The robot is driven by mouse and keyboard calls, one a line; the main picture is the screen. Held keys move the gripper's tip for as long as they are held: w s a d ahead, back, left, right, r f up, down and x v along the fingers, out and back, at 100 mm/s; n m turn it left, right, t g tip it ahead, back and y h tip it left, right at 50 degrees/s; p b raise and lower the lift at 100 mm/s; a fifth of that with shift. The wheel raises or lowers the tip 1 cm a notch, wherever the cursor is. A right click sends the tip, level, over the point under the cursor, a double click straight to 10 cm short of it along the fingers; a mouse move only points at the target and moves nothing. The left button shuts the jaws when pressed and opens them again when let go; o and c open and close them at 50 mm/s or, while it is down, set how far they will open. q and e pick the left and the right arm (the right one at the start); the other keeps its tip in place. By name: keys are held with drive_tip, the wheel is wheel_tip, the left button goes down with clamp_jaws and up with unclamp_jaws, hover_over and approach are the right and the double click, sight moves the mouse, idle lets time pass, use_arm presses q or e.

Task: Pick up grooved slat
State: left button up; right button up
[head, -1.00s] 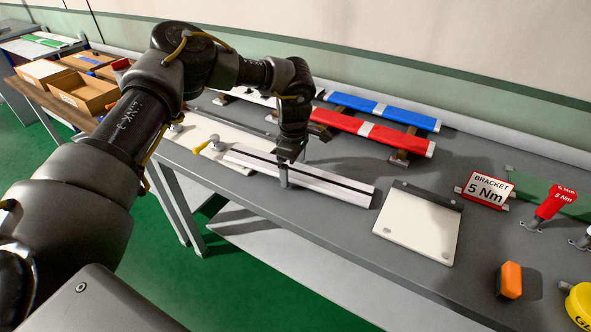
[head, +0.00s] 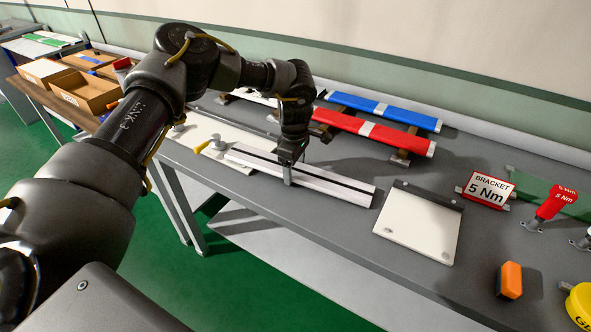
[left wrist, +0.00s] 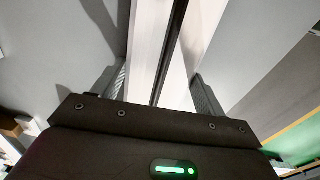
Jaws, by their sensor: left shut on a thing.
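The grooved slat (head: 325,182) is a long, pale bar with a dark groove along its length. It lies near the front edge of the grey workbench in the head view, and I cannot tell whether it is lifted off the surface. My left gripper (head: 288,175) points down over the slat's middle and is shut across its width. In the left wrist view the slat (left wrist: 172,60) runs between the two fingers, with its dark groove in the middle. The fingertips' far sides are partly hidden. My right gripper is not in view.
A white plate (head: 418,222) lies right of the slat. Red (head: 372,131) and blue (head: 385,110) bars rest on supports behind. A clamp plate with a yellow handle (head: 213,143) is at left. A bracket sign (head: 488,189) and an orange block (head: 510,280) stand at right.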

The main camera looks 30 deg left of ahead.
sight(294, 169)
use_arm(q)
drive_tip(key=shift+r, duration=0.15)
drive_tip(key=shift+r, duration=0.2)
wheel_tip(294, 169, up, 3)
drive_tip(key=shift+a+f+b, duration=0.1)
drive_tip(key=shift+f+b, duration=0.05)
drive_tip(key=shift+b, duration=0.7)
drive_tip(key=s+a+r+b, duration=0.2)
drive_tip(key=s+a+r, duration=0.6)
drive_tip(key=s, duration=0.3)
drive_tip(key=shift+s+r, duration=0.2)
drive_tip(key=shift+r, duration=0.6)
